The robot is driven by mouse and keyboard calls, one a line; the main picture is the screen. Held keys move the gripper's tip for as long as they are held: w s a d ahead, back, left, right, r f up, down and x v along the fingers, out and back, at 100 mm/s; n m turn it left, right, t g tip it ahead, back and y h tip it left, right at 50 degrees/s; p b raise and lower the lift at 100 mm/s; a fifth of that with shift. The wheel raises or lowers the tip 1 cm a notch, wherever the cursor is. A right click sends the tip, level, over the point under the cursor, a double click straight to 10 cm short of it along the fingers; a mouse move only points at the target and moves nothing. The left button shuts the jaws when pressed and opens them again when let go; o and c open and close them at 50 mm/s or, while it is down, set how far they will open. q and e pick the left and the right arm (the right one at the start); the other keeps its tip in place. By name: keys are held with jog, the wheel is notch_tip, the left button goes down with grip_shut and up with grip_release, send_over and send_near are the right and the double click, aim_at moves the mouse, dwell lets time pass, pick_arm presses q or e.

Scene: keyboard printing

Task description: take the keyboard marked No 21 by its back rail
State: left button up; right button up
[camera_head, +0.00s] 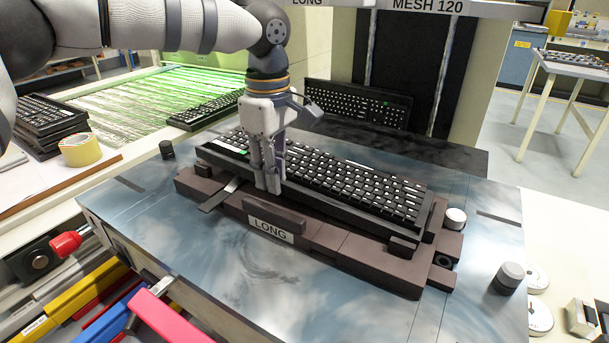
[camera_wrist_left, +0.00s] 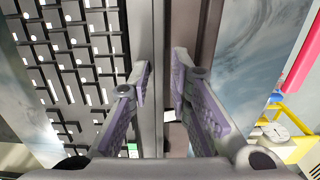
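A black keyboard with white-marked keys (camera_head: 340,180) lies in a dark brown fixture (camera_head: 350,265) labelled LONG. A small green mark shows at its left end, but I cannot read a number on it. My left gripper (camera_head: 270,188) points down at the keyboard's near long edge, left of the middle. In the left wrist view, the two purple-padded fingertips (camera_wrist_left: 163,85) stand apart, on either side of a grey rail-like strip (camera_wrist_left: 146,30) along the keyboard. They look open, with no clear contact on the strip. My right gripper is not in view.
A second black keyboard (camera_head: 358,105) with a green mark stands behind, below the MESH 120 sign. Another lies near the green-lit mesh (camera_head: 150,100).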

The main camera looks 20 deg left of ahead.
pick_arm(q)
grip_shut()
notch_tip(320, 180, up, 10)
dwell(0.5)
jog(key=shift+r, duration=0.1)
dwell(0.4)
